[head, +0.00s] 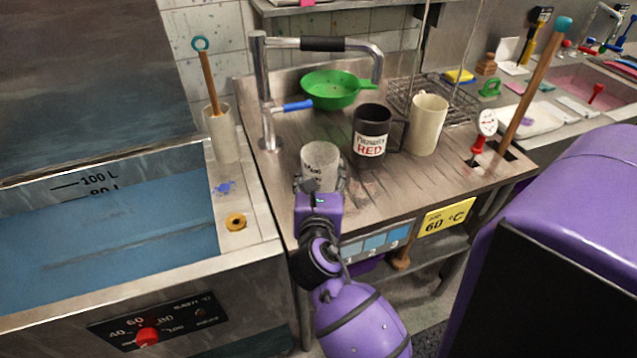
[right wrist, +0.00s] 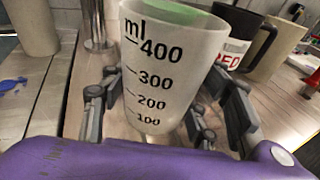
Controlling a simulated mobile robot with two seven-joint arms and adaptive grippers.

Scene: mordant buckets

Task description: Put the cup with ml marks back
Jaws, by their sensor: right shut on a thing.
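The cup with ml marks (right wrist: 175,65) is pale and translucent, with black marks from 100 to 400 in the right wrist view. In the head view the cup (head: 321,158) is upright at the front left of the wooden counter (head: 300,222). My right gripper (head: 320,184) has its dark fingers on both sides of the cup and is shut on it. In the right wrist view the gripper (right wrist: 165,115) has its fingers around the lower cup. Whether the cup's base touches the counter is hard to tell. My left gripper is not in view.
A black mug labelled RED (head: 371,130) and a cream jug (head: 427,125) stand right of the cup. A tap (head: 266,100) and green strainer (head: 331,88) are behind. A holder with a stick (head: 220,135) and a blue-filled tank (head: 110,235) are left.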

